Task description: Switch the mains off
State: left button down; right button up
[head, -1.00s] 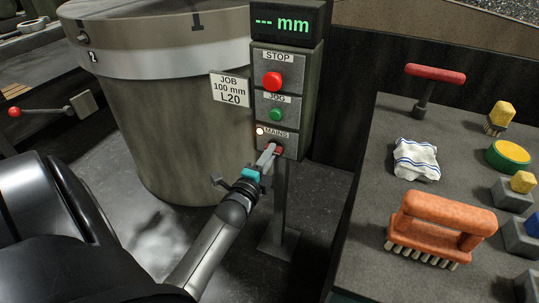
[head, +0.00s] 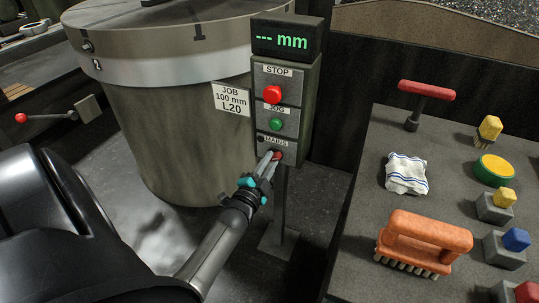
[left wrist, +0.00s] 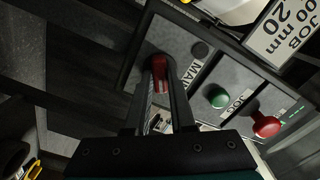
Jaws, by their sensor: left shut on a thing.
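The control post (head: 313,95) carries a red STOP button (head: 272,94), a green JOG button (head: 276,124) and, lowest, the MAINS panel with a red switch (head: 277,154). My left gripper (head: 271,160) is at that switch, its fingers shut on it. In the left wrist view the red switch (left wrist: 161,76) sits between my left fingertips (left wrist: 163,88). The round lamp (head: 261,138) beside the MAINS label is dark; it also looks dark in the left wrist view (left wrist: 200,50). My right gripper is out of view.
A large drum (head: 165,140) with a job card (head: 231,99) stands left of the post. A bench (head: 370,225) at right holds an orange brush (head: 425,230), a folded cloth (head: 406,174) and blocks.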

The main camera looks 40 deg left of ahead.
pick_arm(q)
jog(key=shift+n+p, duration=1.95)
jog(key=shift+n, duration=3.65)
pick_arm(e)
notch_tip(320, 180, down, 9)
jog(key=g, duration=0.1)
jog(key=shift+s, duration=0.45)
pick_arm(q)
jog(key=shift+n, duration=0.3)
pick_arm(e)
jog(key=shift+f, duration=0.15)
pick_arm(q)
jog(key=c, duration=0.8)
grip_release()
jog(key=shift+o, duration=0.2)
jog(key=shift+s, duration=0.15)
jog(key=p+v, duration=0.5)
jog(key=v, duration=1)
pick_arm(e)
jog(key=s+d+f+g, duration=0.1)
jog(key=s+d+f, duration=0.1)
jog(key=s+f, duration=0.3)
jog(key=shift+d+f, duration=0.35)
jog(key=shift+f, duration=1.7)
